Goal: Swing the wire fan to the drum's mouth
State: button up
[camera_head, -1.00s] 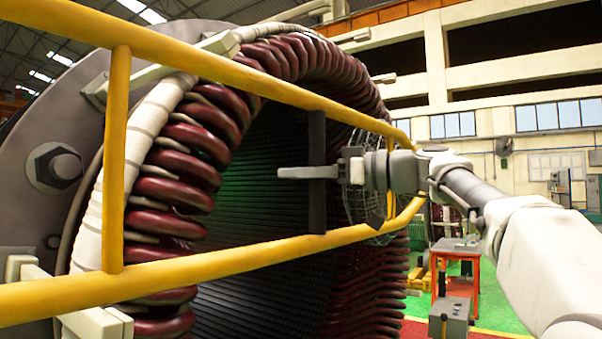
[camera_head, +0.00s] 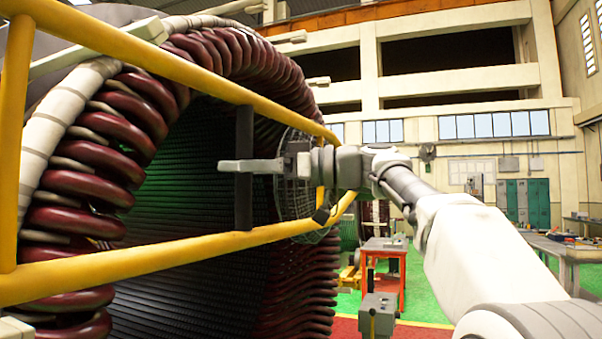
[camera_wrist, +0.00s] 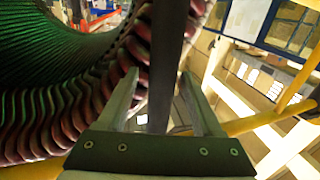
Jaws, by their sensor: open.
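The wire fan (camera_head: 283,220), a round wire cage, sits by the right side of the drum's mouth at the right end of a yellow rail frame, partly hidden by my wrist. A dark upright bar (camera_head: 244,205) joins the two yellow rails. My gripper (camera_head: 222,166) is open, its fingers level with this bar. In the wrist view the bar (camera_wrist: 166,60) runs between the two open fingers; I cannot tell whether either touches it. The drum (camera_head: 190,215) has a dark ribbed bore, with maroon coils (camera_head: 65,220) around its mouth.
Yellow rails (camera_head: 150,255) cross in front of the drum's mouth. A red cart (camera_head: 384,265) and a grey box (camera_head: 377,315) stand on the right. A workbench (camera_head: 560,245) is at far right. Green floor (camera_head: 425,285) lies open between them.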

jog(key=s+d+b, duration=0.1)
jog(key=s+d, duration=0.1)
jog(key=d, duration=1.1)
jog(key=shift+d+b, duration=0.2)
jog(key=shift+b, duration=0.15)
jog(key=shift+s, duration=0.1)
jog(key=s+a+f+m+t+h, duration=0.1)
jog(key=s+f+m+h, duration=0.1)
jog(key=f+m+h, duration=0.3)
jog(key=s+a+f+m+t+h, duration=0.1)
jog(key=s+f+m, duration=0.1)
jog(key=f, duration=0.5)
jog(key=s+a+f+m+t+h, duration=0.1)
jog(key=s+f+m+h, duration=0.1)
jog(key=f+m, duration=0.3)
jog(key=s+d+f+m+h, duration=0.1)
jog(key=s+d+f+h, duration=0.2)
jog(key=s+f, duration=0.3)
jog(key=s+d+f+m+h, duration=0.1)
jog(key=s+d+f+h, duration=0.2)
jog(key=f, duration=0.9)
jog(key=s+d+f+m+h, duration=0.2)
jog(key=s+d+f+h, duration=0.1)
jog(key=s+d+f, duration=0.4)
notch_tip(320, 180, down, 2)
jog(key=shift+s+f+h, duration=0.2)
jog(key=shift+s+h, duration=0.2)
jog(key=shift+s, duration=0.7)
jog(key=shift+d, duration=0.1)
